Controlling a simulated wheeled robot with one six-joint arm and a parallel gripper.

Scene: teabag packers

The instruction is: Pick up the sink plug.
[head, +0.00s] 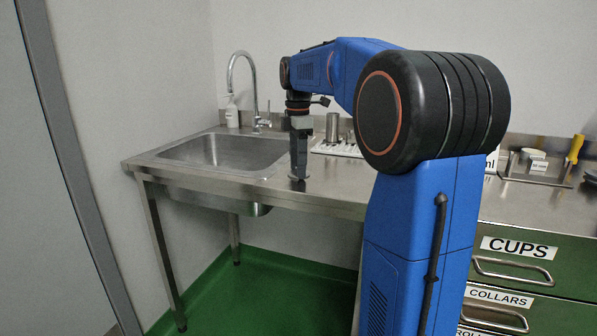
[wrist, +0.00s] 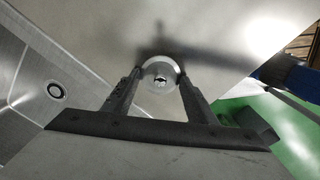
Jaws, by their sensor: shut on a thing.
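The sink plug (wrist: 160,72) is a round pale grey disc with a small dark fitting at its centre. In the wrist view it sits between the two fingertips of my gripper (wrist: 158,82), which are shut on its sides. In the head view my gripper (head: 298,178) points straight down at the steel counter, just right of the sink basin (head: 225,152). The plug is too small to make out clearly there. I cannot tell whether the plug touches the counter or is slightly above it.
The sink drain (wrist: 56,90) shows at the left in the wrist view. A tap (head: 256,100) and a soap bottle (head: 232,112) stand behind the basin. A metal cup (head: 332,127) and a white rack (head: 338,149) are behind my gripper. The counter's front edge is close.

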